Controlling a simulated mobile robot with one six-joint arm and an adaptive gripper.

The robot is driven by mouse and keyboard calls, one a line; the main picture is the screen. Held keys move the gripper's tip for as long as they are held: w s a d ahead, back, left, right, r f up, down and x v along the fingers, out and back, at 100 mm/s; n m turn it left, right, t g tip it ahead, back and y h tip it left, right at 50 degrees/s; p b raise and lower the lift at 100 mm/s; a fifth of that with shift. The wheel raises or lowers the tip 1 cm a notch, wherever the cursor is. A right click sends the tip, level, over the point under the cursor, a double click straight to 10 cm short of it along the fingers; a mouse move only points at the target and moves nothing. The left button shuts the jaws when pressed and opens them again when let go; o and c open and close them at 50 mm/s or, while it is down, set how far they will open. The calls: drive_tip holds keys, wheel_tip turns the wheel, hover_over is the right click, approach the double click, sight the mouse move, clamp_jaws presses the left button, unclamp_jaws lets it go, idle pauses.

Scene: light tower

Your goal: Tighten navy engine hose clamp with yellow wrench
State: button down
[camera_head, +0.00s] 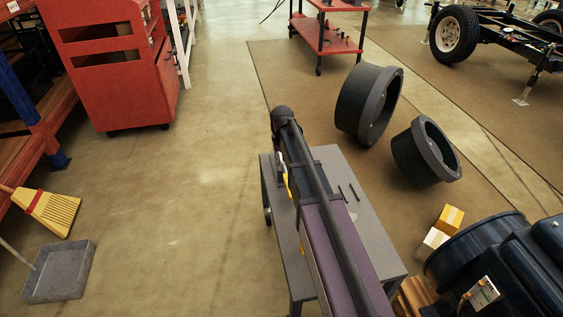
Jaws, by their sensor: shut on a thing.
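The navy engine (515,262) stands at the lower right, cut off by the picture edge. I cannot make out its hose clamp. The yellow wrench (287,186) shows only as a thin yellow strip along the left side of my arm, above the grey table. My gripper (283,170) is mostly hidden by my own arm; it is shut on the yellow wrench. The engine is well to the right of the gripper and apart from it.
The grey table (379,262) is beneath my arm, with two thin dark rods (348,192) on it. Two dark ring-shaped parts (368,103) and (425,152) lie on the mat. Small boxes (450,217) sit beside the engine.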

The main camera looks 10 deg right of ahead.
drive_tip(key=shift+r, duration=0.15)
wheel_tip(320, 180, up, 10)
drive_tip(key=p, duration=1)
idle(0.7)
wheel_tip(320, 180, up, 49)
drive_tip(key=p, duration=4.9)
drive_tip(key=shift+r+p, duration=0.2)
drive_tip(key=shift+p, duration=0.15)
drive_tip(key=shift+s, duration=0.1)
